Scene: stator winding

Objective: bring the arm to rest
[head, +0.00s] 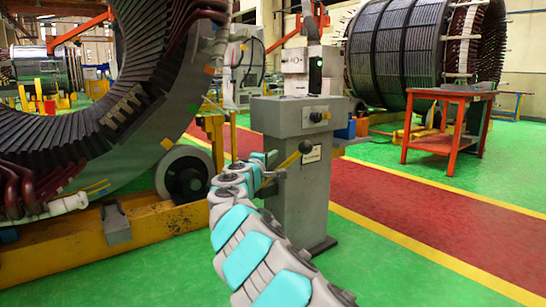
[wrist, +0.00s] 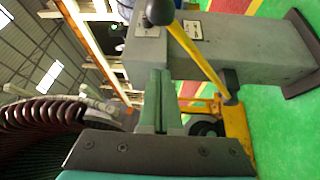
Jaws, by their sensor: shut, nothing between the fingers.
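My arm, in turquoise and grey links, rises from the bottom of the head view to my gripper (head: 275,175), which is small there and partly hidden by the arm. In the wrist view my gripper (wrist: 157,98) has its two fingers together with nothing between them. The fingertips point toward the grey control pedestal (head: 315,190), which also shows in the wrist view (wrist: 250,48). The pedestal's yellow lever (wrist: 195,50) with a black knob lies just right of the fingers there. The lever (head: 290,160) also shows beside my gripper in the head view. I cannot tell whether they touch.
A large stator ring (head: 125,120) stands at left on a yellow frame (head: 60,245) with a grey roller (head: 184,173). Another stator (head: 400,55) and an orange table (head: 448,118) are at back right. The red walkway (head: 450,215) and green floor at right are clear.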

